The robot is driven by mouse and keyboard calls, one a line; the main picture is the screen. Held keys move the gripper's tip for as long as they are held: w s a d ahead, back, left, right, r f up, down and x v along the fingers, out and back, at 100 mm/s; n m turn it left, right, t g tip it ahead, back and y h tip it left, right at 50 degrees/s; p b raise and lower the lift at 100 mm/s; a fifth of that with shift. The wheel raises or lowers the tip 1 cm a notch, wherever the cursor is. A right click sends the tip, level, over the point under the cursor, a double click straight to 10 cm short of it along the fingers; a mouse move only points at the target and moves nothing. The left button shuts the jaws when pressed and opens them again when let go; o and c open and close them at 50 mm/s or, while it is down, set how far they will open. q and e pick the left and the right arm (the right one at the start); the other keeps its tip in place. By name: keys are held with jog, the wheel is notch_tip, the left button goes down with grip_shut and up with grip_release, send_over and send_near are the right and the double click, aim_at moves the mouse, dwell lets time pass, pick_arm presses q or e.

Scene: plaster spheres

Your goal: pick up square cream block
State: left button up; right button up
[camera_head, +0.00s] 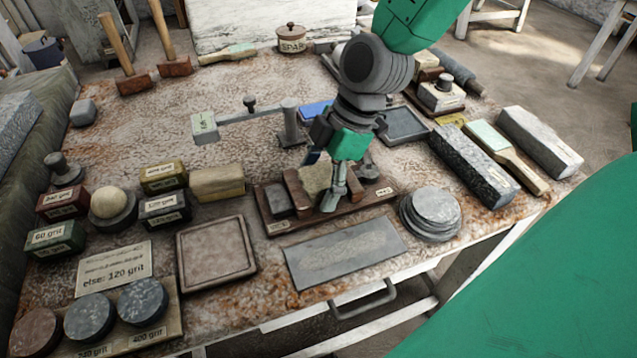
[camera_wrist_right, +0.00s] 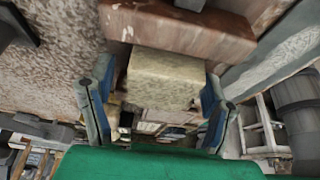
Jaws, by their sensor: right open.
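The square cream block (camera_head: 313,177) sits in a dark wooden holder (camera_head: 277,226) near the front middle of the table, partly hidden by my right gripper (camera_head: 322,181). In the right wrist view the cream block (camera_wrist_right: 160,77) lies between the two fingers of my right gripper (camera_wrist_right: 160,85), which is open. One finger is on each side of it, with a small gap showing on the left; contact on the right is unclear. A reddish-brown wooden piece (camera_wrist_right: 180,32) lies just beyond the block. My left gripper is not in view.
A grey flat plate (camera_head: 345,252) lies in front of the holder. A stack of grey discs (camera_head: 430,212) stands to its right, and a square tray (camera_head: 216,252) to its left. A tan block (camera_head: 217,183) and a post with a horizontal arm (camera_head: 291,125) are close by.

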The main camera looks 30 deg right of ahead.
jog(key=shift+r, duration=0.1)
jog(key=c, duration=1.5)
jog(key=shift+r, duration=0.1)
